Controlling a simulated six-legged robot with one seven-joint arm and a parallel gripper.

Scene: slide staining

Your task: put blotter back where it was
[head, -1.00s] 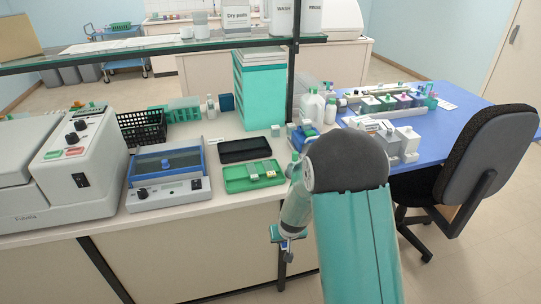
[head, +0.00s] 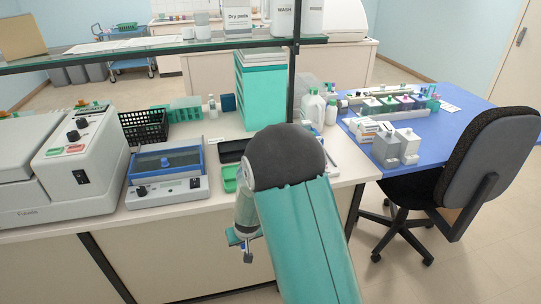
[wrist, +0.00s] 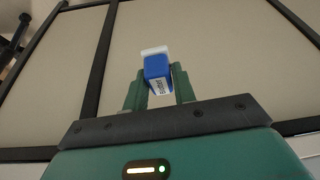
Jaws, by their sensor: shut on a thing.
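The blotter (wrist: 157,70) is a small blue block with a white top edge and a white label, seen in the wrist view. My gripper (wrist: 161,82) is shut on it, one green finger on each side. In the head view my gripper (head: 243,240) hangs in front of the bench, below the front edge of the top. The blotter is too small there to make out clearly.
The bench holds a blue-framed device (head: 167,178), a grey machine (head: 80,155), a black basket (head: 145,126) and a dark tray (head: 232,151). A glass shelf (head: 150,50) spans above. A blue table (head: 440,150) and office chair (head: 480,160) stand right.

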